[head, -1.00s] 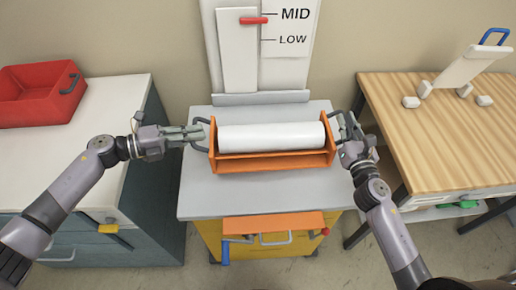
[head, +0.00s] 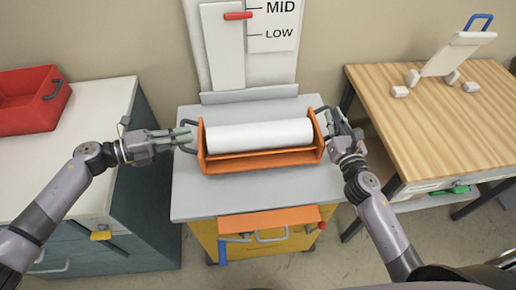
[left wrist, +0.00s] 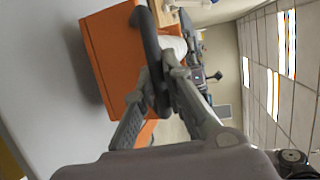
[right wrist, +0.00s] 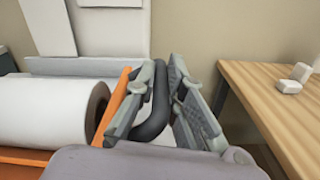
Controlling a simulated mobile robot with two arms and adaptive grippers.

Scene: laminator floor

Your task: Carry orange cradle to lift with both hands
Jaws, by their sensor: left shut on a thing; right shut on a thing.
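The orange cradle (head: 262,160) with a white roll (head: 260,135) lying in it is over the grey top of the lift (head: 258,190). I cannot tell whether it rests on that top. My left gripper (head: 188,138) is shut on the dark handle at the cradle's left end; the handle (left wrist: 150,60) also shows in the left wrist view, between the fingers. My right gripper (head: 332,124) is shut on the right handle, seen as a dark loop (right wrist: 155,110) in the right wrist view beside the white roll's end.
The lift's back board has a red pointer (head: 238,16) near MID. A white-topped cabinet with a red bin (head: 32,102) stands left. A wooden table (head: 430,120) with a white stand (head: 455,55) is right. An orange panel and blue-handled crank (head: 222,250) are on the lift's front.

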